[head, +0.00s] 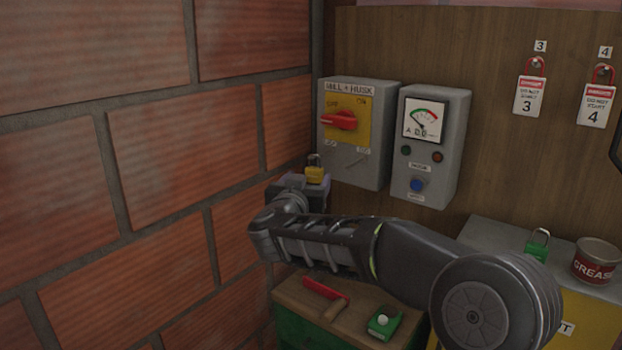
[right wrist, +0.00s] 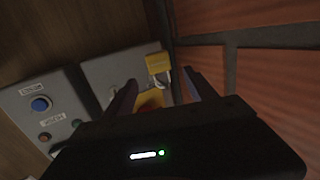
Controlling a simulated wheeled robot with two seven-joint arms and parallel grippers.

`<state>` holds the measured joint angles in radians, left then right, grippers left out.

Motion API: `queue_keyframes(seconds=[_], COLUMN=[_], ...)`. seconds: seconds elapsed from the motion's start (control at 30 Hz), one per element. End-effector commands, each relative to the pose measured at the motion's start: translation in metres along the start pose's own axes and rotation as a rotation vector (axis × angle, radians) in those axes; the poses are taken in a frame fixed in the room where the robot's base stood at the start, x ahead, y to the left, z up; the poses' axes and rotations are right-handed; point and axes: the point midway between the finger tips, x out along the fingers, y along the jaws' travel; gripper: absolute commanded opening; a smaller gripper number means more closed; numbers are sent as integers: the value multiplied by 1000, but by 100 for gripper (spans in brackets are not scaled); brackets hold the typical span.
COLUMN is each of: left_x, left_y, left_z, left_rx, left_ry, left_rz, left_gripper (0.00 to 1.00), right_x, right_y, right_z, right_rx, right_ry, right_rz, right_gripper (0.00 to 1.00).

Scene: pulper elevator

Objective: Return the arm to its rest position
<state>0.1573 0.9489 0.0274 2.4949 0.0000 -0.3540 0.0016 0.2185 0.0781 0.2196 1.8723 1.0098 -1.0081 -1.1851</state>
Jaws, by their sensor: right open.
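My right arm reaches in from the lower right across the head view. My right gripper (head: 299,181) is at the brick wall corner, just left of the grey MILL + HUSK switch box (head: 382,150). In the right wrist view its two fingers (right wrist: 160,88) are apart, open. A yellow padlock (head: 316,174) shows just above the gripper; in the right wrist view the padlock (right wrist: 158,63) is beyond the fingertips, apart from them as far as I can tell. What the padlock hangs on is hidden. The box's red handle (head: 339,121) points left. My left gripper is not in view.
The brick wall (head: 155,160) is close on the left. A grey meter box (head: 447,165) stands right of the switch box. Below my arm, a wooden top (head: 290,293) bears a red-headed tool (head: 322,289) and green object (head: 384,321). A green padlock (head: 537,247) and grease tin (head: 595,262) stand right.

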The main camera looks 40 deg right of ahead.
Motion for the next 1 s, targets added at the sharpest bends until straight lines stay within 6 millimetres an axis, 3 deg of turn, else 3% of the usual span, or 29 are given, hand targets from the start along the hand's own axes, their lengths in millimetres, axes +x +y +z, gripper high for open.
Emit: queue_keyframes(seconds=[0.6,0.73,0.87,0.97,1.0], left_x=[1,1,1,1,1], left_y=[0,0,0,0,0], left_z=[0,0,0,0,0], left_rx=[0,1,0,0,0], left_ry=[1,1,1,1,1], left_rz=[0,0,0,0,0], left_gripper=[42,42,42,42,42], right_x=[-6,-5,-3,-3,-6], right_y=[0,-5,-23,-45,-55], right_z=[0,10,45,95,120], right_rx=[0,-8,-27,-50,-61], right_ry=[-1,-9,-43,-97,-127], right_rz=[0,-13,-65,-135,-171], right_gripper=[65,65,65,65,65])
